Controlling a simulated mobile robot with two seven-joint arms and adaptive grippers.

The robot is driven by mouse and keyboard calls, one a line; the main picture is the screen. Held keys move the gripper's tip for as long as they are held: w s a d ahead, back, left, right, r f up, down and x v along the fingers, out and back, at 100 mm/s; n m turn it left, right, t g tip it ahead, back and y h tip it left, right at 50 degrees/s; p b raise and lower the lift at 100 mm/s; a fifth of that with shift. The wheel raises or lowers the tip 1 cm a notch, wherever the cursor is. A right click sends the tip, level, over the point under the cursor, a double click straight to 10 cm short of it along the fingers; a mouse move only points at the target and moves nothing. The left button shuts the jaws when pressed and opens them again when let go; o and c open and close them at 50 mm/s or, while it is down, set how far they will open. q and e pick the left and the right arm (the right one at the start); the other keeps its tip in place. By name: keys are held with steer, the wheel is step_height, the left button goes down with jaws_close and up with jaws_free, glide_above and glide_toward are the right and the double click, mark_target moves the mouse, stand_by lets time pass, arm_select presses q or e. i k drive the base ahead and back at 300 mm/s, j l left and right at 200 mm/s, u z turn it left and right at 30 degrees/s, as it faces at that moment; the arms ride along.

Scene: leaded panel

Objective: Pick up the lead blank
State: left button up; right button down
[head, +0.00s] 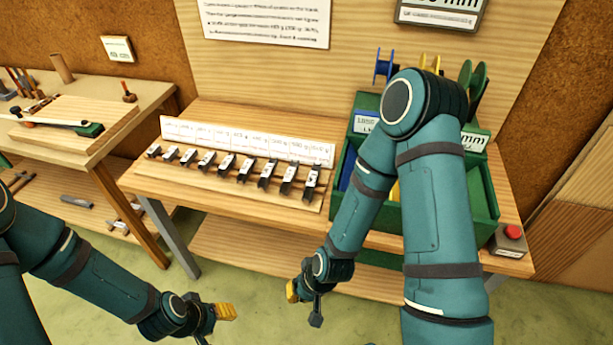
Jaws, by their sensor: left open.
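I cannot tell for sure which thing is the lead blank. A row of several small dark pieces with white tags (228,165) stands on a wooden board on the middle bench, in front of a long white label strip (245,140). My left gripper (220,318) is open at the lower left, over the floor in front of the bench and apart from everything. My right gripper (303,297) hangs low in front of the bench's lower shelf; its jaw opening is not clear, and I see nothing held in it.
A green bin unit (480,195) with spools above stands on the bench's right, partly hidden by my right arm. A red button box (511,238) sits at the right end. A second bench with tools (85,128) stands at left. The green floor (245,285) in front is clear.

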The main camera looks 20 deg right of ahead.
mark_target(225, 167)
steer(key=z, duration=0.8)
steer(key=j+z, duration=0.95)
steer(key=k+j+z, duration=0.2)
steer(key=j, duration=0.25)
steer(key=j+z, duration=0.2)
steer(key=j, duration=0.25)
